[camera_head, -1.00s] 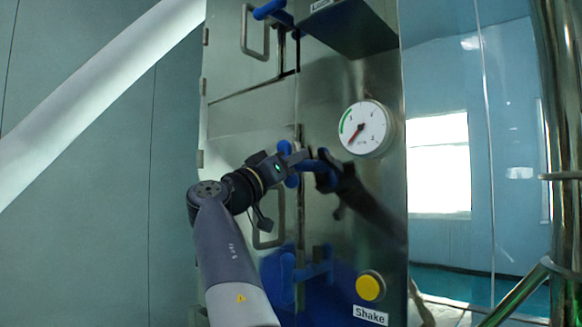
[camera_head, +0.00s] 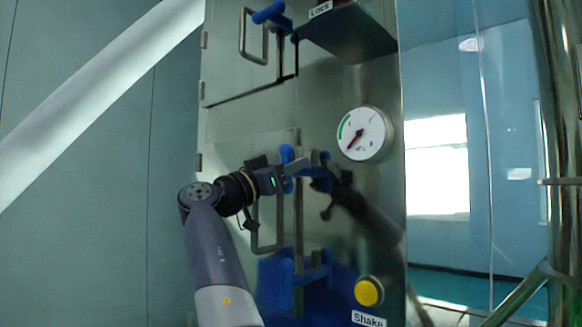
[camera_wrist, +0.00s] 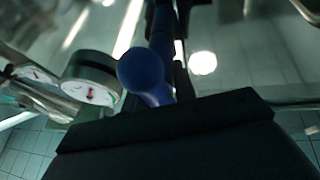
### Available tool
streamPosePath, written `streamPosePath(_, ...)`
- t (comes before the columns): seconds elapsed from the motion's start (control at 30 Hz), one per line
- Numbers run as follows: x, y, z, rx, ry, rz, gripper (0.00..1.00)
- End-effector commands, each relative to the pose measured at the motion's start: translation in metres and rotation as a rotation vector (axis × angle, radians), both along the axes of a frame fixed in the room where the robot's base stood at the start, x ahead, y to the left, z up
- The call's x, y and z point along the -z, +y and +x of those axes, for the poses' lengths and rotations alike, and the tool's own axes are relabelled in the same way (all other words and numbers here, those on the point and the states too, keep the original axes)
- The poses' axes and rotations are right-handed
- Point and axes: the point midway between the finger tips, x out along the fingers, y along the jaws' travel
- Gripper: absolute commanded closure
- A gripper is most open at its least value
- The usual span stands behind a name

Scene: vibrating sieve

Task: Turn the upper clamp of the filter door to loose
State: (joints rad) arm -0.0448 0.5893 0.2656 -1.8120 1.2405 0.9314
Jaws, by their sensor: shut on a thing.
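The upper clamp of the filter door has a blue handle (camera_head: 287,153) at the door's right edge, below and left of the gauge. My gripper (camera_head: 289,172) comes from the left and is shut on this handle. In the wrist view, a round blue knob (camera_wrist: 142,70) shows just ahead of the gripper body, and a darker blue bar runs upward from it. The gripper hides part of the clamp in the head view. The filter door (camera_head: 230,145) looks closed.
A lower blue clamp (camera_head: 287,275) and a metal door handle (camera_head: 258,243) are below. The gauge (camera_head: 364,134) is up and right; a yellow button (camera_head: 368,292) is down and right. Another blue clamp (camera_head: 268,12) is at the top. The shiny panel mirrors my arm.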

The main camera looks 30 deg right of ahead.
Motion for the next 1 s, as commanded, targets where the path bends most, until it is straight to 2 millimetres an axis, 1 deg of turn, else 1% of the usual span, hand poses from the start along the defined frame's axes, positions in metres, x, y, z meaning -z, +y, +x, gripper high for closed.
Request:
streamPosePath(0.07,0.0015,-0.0015,-0.0028,0.009,-0.004,0.007,0.96)
streamPosePath(0.1,0.0015,-0.0015,-0.0027,0.009,-0.004,0.008,0.73)
streamPosePath(0.3,0.0012,-0.0011,-0.002,0.007,-0.003,0.006,0.58)
streamPosePath(0.77,0.0014,-0.0007,-0.0011,0.004,0.016,-0.001,0.58)
streamPosePath(0.87,0.002,-0.0006,-0.0009,0.003,0.068,-0.022,0.58)
streamPosePath(1.0,0.0017,-0.0006,-0.0007,0.004,0.202,-0.07,0.58)
